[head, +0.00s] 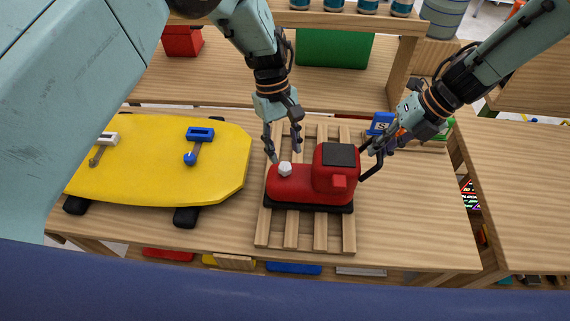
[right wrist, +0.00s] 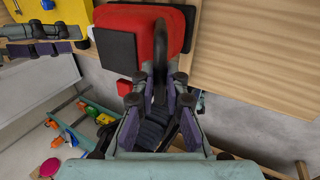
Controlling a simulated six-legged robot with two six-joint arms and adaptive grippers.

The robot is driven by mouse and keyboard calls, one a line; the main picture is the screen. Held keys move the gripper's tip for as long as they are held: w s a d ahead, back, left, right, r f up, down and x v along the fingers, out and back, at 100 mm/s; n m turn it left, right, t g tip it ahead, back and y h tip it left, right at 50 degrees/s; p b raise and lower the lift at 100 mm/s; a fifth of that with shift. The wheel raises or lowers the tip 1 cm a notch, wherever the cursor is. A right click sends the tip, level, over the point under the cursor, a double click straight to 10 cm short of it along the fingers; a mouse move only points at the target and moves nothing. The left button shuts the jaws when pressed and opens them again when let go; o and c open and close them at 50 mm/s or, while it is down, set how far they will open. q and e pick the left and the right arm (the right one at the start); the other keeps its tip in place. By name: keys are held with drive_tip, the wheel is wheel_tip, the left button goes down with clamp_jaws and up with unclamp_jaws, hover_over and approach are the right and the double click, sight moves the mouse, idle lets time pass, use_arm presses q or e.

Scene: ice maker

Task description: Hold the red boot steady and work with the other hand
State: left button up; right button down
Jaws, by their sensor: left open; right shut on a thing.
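The red boot (head: 302,186) lies on a slatted wooden pallet (head: 290,233), with its black sole toward the front and a dark square pad on its taller right part. A small white faceted knob (head: 285,169) sits on its lower left part. My left gripper (head: 284,152) is open and empty just above and behind this knob, fingers pointing down. My right gripper (head: 369,160) is at the boot's right side. In the right wrist view its fingers (right wrist: 160,97) are shut around a dark curved strap or handle (right wrist: 160,60) beside the red boot (right wrist: 178,28).
A yellow board (head: 165,170) with blue and grey latch-like parts is to the left on the wooden table (head: 400,235). A small blue item (head: 381,122) stands behind my right gripper. A shelf with a green box (head: 335,48) is at the back. The table's front right is clear.

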use_arm(q)
drive_tip(key=shift+r, duration=0.15)
wheel_tip(320, 180, up, 7)
idle(0.7)
drive_tip(key=v, duration=0.6)
drive_tip(key=shift+r, duration=0.35)
use_arm(e)
drive_tip(key=c, duration=1.4)
unclamp_jaws()
drive_tip(key=shift+c, duration=0.2)
use_arm(q)
drive_tip(key=shift+w+a, duration=0.1)
drive_tip(key=shift+w, duration=0.05)
drive_tip(key=shift+r+p, duration=2.8)
drive_tip(key=shift+p, duration=0.05)
use_arm(e)
drive_tip(key=v, duration=0.8)
